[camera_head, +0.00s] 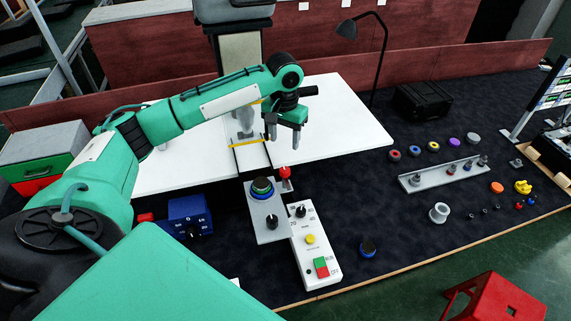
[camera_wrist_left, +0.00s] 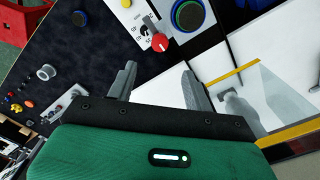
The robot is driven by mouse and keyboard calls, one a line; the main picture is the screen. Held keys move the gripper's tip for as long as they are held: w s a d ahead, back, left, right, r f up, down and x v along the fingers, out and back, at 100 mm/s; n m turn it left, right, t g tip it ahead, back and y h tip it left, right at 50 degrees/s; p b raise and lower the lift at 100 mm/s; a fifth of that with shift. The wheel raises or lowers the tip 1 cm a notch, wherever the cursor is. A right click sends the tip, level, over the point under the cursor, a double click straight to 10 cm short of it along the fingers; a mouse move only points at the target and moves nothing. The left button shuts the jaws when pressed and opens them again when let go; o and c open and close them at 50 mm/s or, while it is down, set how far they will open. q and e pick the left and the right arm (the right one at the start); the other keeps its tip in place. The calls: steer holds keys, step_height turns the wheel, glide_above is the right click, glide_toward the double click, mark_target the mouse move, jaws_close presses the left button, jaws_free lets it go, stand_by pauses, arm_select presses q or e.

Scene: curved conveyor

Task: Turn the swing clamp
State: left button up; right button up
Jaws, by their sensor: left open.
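A small upright part with a red knob (camera_head: 285,172), which looks like the swing clamp, stands beside a green and blue disc stack (camera_head: 262,187) on a grey plate. In the left wrist view its red knob (camera_wrist_left: 160,43) sits at the end of a short grey arm, close to the disc stack (camera_wrist_left: 188,15). My left gripper (camera_head: 285,137) is above the white table's near edge, behind the red knob in the head view. Its fingers (camera_wrist_left: 160,72) are apart and empty, with the red knob beyond the gap between them. My right gripper is not seen.
A white control box (camera_head: 312,245) with a dial and buttons stands close beside the plate. A blue box (camera_head: 190,215) is to the left. A grey rail (camera_head: 445,175) with small parts lies right. Dark mat between is mostly clear.

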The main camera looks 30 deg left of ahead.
mark_target(285, 170)
arm_select(q)
step_height(285, 170, down, 11)
steer(key=p, duration=0.4)
steer(key=shift+f, duration=0.5)
steer(key=c, duration=1)
